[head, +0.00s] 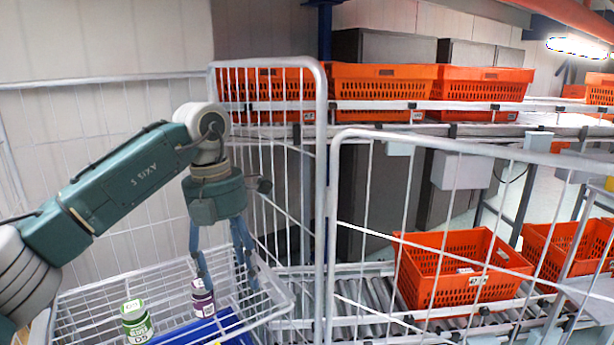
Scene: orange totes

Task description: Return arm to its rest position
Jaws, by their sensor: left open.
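My left arm comes in from the left, and my left gripper (230,284) hangs fingers down at the wire cart's shelf. Its two blue-grey fingers are apart, with nothing visibly held between them. A purple jar with a white lid (203,302) stands right by the left fingertip; I cannot tell whether they touch. My right gripper is not in view.
The wire cart (68,304) has tall mesh sides close to my left arm. A blue item (190,334) lies in it. Beyond stand orange totes on an upper shelf (380,92) and an orange tote (452,270) on a lower roller conveyor (365,305).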

